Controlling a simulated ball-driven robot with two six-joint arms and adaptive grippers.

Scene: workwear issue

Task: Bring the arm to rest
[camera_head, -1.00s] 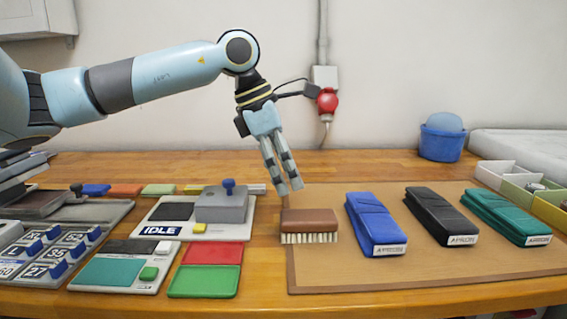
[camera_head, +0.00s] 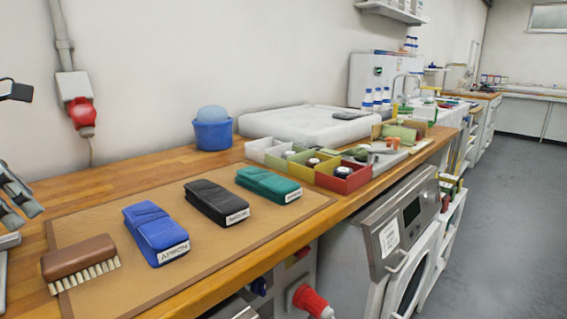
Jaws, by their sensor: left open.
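My left gripper (camera_head: 26,212) shows only in part at the left edge of the head view. Its two grey fingers are apart with nothing between them, in the air above the left end of the bench. It is apart from the brown brush (camera_head: 77,258), which lies bristles forward on the tan mat (camera_head: 215,255) to its lower right. The rest of the left arm is mostly cut off by the frame. My right gripper is out of the picture.
Folded blue (camera_head: 155,230), black (camera_head: 215,202) and green (camera_head: 268,184) aprons lie on the mat. Behind stand a blue tub (camera_head: 212,133) and a white slab (camera_head: 305,124). Small bins (camera_head: 343,178) line the right. A washing machine (camera_head: 400,245) stands below the bench; open floor (camera_head: 500,220) lies right.

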